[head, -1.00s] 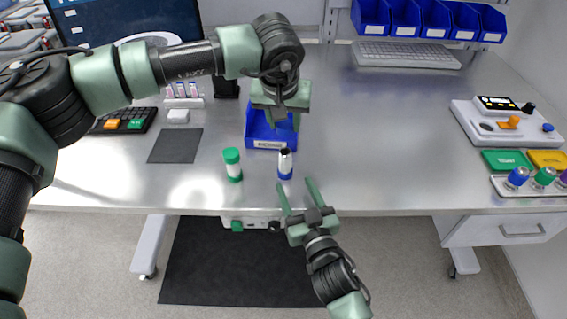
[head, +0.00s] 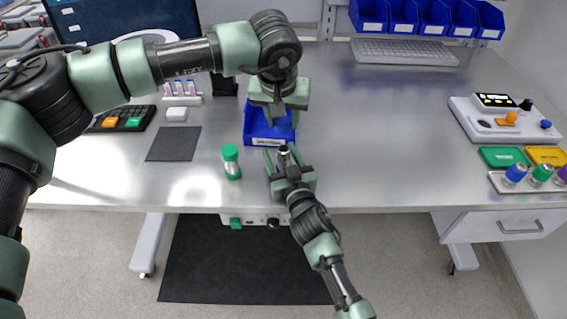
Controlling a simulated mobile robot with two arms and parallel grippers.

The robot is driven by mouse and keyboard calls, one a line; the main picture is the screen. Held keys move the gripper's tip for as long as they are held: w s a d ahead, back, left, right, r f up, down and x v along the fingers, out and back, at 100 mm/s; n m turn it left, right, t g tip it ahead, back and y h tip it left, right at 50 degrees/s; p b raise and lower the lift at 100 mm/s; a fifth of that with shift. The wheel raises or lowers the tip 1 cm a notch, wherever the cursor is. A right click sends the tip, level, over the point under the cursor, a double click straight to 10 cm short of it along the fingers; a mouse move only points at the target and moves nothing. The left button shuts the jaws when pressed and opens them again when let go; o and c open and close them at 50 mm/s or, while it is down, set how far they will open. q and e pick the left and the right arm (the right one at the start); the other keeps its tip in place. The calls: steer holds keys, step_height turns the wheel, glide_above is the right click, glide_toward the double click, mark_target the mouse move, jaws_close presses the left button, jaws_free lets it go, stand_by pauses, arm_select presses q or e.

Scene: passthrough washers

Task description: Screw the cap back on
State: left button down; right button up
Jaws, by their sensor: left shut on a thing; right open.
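A small bottle (head: 284,153) stands near the front edge of the table, with a pale body and a dark top that shows no coloured cap. Its lower part is hidden by my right gripper. My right gripper (head: 278,160) is open, with its fingers on either side of the bottle. My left gripper (head: 271,119) is above the blue bin, pointing down and shut. What it holds is too hidden to make out; it is likely the cap. A second bottle (head: 231,166) with a green cap and green base stands to the left.
The blue bin (head: 264,141) with a label stands just behind the bottle. A dark mat (head: 173,144) lies to the left. A device (head: 505,120) and a tray of coloured vials (head: 530,183) are at the right. The table between is clear.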

steer(key=shift+w, duration=0.1)
steer(key=shift+c, duration=0.4)
jaws_close()
stand_by(1.1)
